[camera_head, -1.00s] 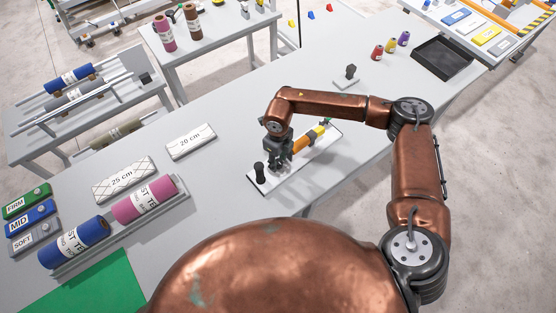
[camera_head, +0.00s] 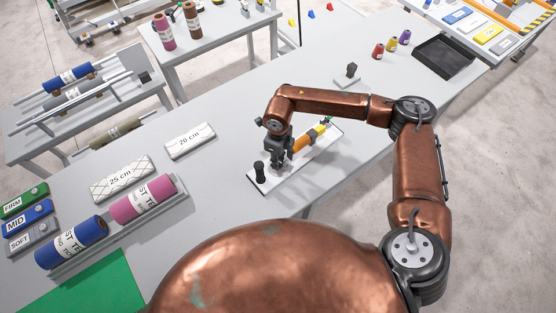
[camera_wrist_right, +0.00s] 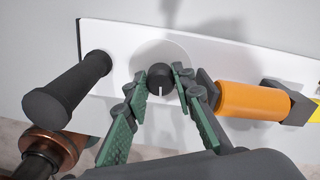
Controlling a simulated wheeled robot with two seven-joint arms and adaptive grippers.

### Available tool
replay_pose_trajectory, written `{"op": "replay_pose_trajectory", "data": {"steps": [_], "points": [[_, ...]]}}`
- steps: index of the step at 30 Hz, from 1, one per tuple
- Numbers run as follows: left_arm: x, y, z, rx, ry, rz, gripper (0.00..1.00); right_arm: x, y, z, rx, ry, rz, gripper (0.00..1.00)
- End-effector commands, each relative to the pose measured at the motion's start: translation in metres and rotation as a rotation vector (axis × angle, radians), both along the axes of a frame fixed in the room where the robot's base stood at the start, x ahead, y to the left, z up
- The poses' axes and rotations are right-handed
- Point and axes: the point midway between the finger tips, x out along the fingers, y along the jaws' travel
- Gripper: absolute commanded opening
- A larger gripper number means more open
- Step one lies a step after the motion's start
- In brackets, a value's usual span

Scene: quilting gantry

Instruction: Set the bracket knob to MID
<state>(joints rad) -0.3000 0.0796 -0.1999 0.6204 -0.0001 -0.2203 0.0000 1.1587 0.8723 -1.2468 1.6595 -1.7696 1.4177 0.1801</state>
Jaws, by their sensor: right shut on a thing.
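A white bracket plate (camera_head: 264,184) lies on the long grey table; it also fills the upper part of the right wrist view (camera_wrist_right: 115,40). A small round black knob (camera_wrist_right: 160,77) with a white pointer line sits on a pale disc on the plate. The line points toward the bottom of the wrist view. My right gripper (camera_head: 280,164) is over the plate, its green-padded fingers (camera_wrist_right: 160,84) shut on the knob from both sides. In the head view the gripper hides the knob. I cannot read any setting marks around the knob. My left gripper is not in view.
A black post handle (camera_head: 259,170) and an orange cylinder (camera_head: 302,144) flank the knob on the plate. FIRM (camera_head: 22,203), MID (camera_head: 28,217) and SOFT (camera_head: 32,238) blocks lie at the left. Thread rolls (camera_head: 143,200) and a black tray (camera_head: 443,57) also occupy the table.

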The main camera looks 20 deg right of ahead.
Motion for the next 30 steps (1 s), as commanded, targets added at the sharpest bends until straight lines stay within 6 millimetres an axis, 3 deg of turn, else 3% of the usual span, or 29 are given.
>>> {"op": "replay_pose_trajectory", "data": {"steps": [15, 30], "points": [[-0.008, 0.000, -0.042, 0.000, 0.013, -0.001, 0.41, 0.000, 0.000, -0.004, -0.001, 0.000, 0.447, 0.00], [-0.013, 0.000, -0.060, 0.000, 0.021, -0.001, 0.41, -0.001, 0.000, -0.002, -0.002, 0.001, 0.697, 0.00]]}}
